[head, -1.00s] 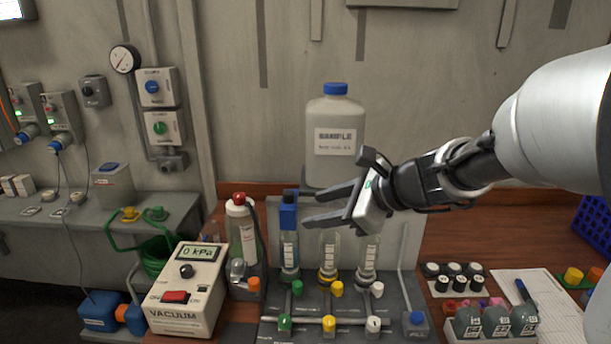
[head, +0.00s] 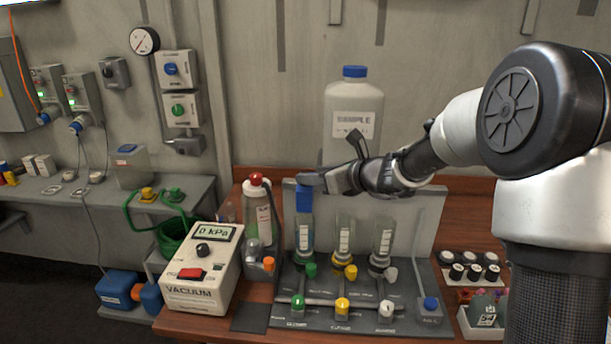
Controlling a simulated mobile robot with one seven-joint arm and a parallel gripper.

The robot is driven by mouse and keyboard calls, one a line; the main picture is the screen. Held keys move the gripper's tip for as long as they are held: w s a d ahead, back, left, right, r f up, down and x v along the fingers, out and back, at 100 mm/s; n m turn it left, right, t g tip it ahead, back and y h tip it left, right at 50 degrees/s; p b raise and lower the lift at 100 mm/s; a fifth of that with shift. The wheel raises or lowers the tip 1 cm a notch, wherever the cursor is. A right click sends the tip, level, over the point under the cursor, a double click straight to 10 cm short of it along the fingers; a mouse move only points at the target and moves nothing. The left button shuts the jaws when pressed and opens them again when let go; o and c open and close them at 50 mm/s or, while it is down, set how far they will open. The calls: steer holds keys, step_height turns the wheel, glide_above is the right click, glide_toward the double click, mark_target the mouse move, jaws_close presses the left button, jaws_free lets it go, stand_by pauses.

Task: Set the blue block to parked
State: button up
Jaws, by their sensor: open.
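The blue block (head: 304,200) sits upright on top of the left one of three clear glass columns (head: 303,235) on the grey rack. My gripper (head: 313,181) is open and comes in from the right, its fingertips at the top of the block. The fingers are seen nearly edge-on and overlap the block's upper end. I cannot tell whether they touch it or stand around it. Nothing shows held in the gripper.
The middle column (head: 344,235) and right column (head: 382,240) stand beside it, with coloured knobs in front. A white SAMPLE bottle (head: 352,112) is behind my gripper. A red-capped bottle (head: 258,215) and a vacuum box (head: 200,270) stand left. My arm covers the right side.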

steer(key=shift+x, duration=2.1)
steer(key=shift+d, duration=0.1)
jaws_close()
